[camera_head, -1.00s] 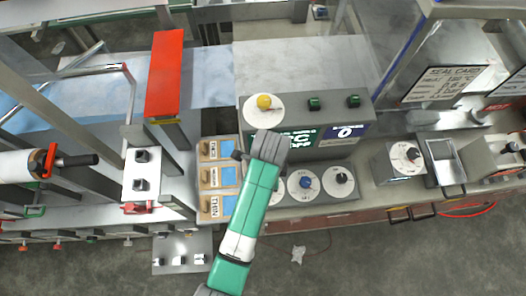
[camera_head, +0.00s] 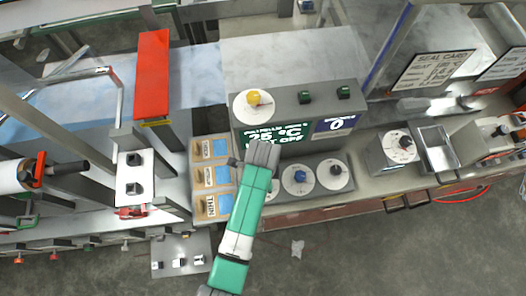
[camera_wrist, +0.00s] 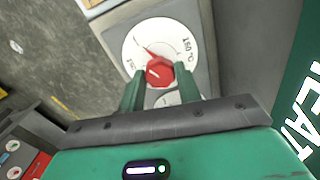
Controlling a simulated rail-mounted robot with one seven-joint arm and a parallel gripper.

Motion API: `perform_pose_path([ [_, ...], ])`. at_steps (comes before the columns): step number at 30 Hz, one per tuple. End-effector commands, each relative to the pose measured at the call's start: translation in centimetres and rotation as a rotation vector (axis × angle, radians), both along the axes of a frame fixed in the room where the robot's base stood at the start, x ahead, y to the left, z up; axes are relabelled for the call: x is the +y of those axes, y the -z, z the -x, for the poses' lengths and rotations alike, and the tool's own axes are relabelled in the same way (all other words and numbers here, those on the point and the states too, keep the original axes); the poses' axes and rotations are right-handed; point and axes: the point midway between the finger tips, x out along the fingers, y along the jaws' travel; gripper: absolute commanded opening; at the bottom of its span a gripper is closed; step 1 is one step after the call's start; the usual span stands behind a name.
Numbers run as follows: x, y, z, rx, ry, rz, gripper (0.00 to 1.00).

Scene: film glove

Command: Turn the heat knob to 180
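In the head view my gripper (camera_head: 262,154) is over the front of the grey machine and hides the red knob. The green display (camera_head: 285,138) reads about 25 °C with a heat off line, partly covered.
A blue knob (camera_head: 300,175) and a black knob (camera_head: 335,170) sit on dials just right of my gripper. A yellow knob (camera_head: 253,97) and two green buttons are on the machine's top. Wooden trays (camera_head: 211,176) stand close on the left.

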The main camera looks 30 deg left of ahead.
Motion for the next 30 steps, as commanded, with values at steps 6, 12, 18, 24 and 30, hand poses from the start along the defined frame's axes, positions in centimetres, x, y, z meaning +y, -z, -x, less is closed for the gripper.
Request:
perform_pose_path([
  [6, 0.00, -0.16, 0.00, 0.000, -0.024, 0.000, 0.11],
  [12, -0.07, -0.34, -0.02, 0.002, -0.122, 0.001, 0.11],
  [18, -0.05, -0.44, -0.03, 0.002, -0.295, 0.001, 0.11],
  [24, -0.04, -0.39, -0.05, 0.001, -0.486, 0.000, 0.11],
  [30, -0.06, -0.36, -0.07, 0.001, -0.676, 0.001, 0.11],
])
